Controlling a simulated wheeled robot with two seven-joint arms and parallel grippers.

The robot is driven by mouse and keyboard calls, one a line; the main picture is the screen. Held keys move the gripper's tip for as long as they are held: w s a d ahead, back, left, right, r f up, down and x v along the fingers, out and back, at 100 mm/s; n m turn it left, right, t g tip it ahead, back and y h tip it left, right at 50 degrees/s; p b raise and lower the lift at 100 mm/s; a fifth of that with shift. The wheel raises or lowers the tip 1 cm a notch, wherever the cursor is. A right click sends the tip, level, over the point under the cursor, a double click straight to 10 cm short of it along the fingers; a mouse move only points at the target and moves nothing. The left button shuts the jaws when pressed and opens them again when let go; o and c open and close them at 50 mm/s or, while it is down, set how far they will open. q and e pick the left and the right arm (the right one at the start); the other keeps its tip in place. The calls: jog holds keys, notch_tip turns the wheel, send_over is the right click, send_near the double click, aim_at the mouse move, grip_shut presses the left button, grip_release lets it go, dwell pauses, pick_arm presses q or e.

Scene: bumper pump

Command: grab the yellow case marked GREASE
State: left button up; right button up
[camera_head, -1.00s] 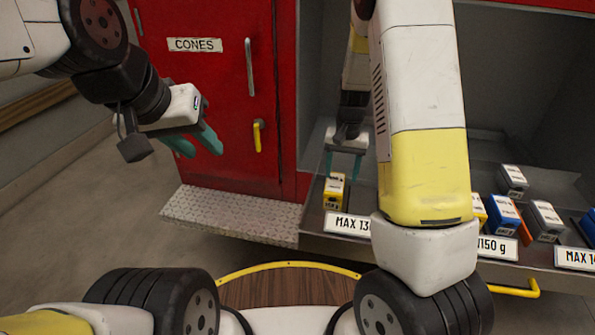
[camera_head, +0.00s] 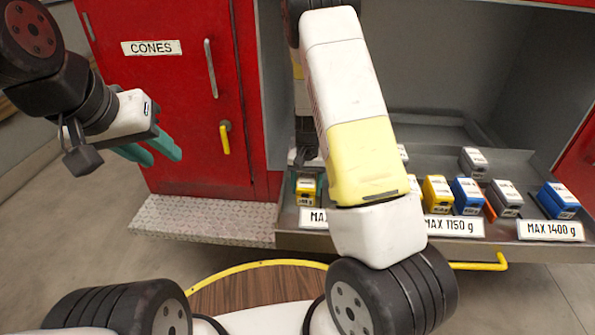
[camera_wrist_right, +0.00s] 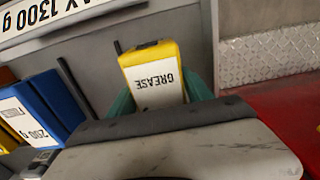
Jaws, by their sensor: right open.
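The yellow case marked GREASE (camera_wrist_right: 153,75) lies in the right wrist view, its white label upside down. My right gripper (camera_wrist_right: 160,93) is open, with one green finger on each side of this case; I cannot tell whether they touch it. In the head view a yellow case (camera_head: 307,192) sits at the left end of the metal shelf, at my right gripper, which is mostly hidden behind my right arm. My left gripper (camera_head: 150,148) is open and empty in front of the red door, away from the shelf.
The shelf (camera_head: 500,235) carries weight labels and, to the right, another yellow case (camera_head: 437,194), blue cases (camera_head: 466,196) and grey cases (camera_head: 505,198). A red cabinet marked CONES (camera_head: 165,110) stands left, with a tread-plate step (camera_head: 205,220) below. A blue case (camera_wrist_right: 30,115) is beside the right gripper.

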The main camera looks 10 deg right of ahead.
grip_shut()
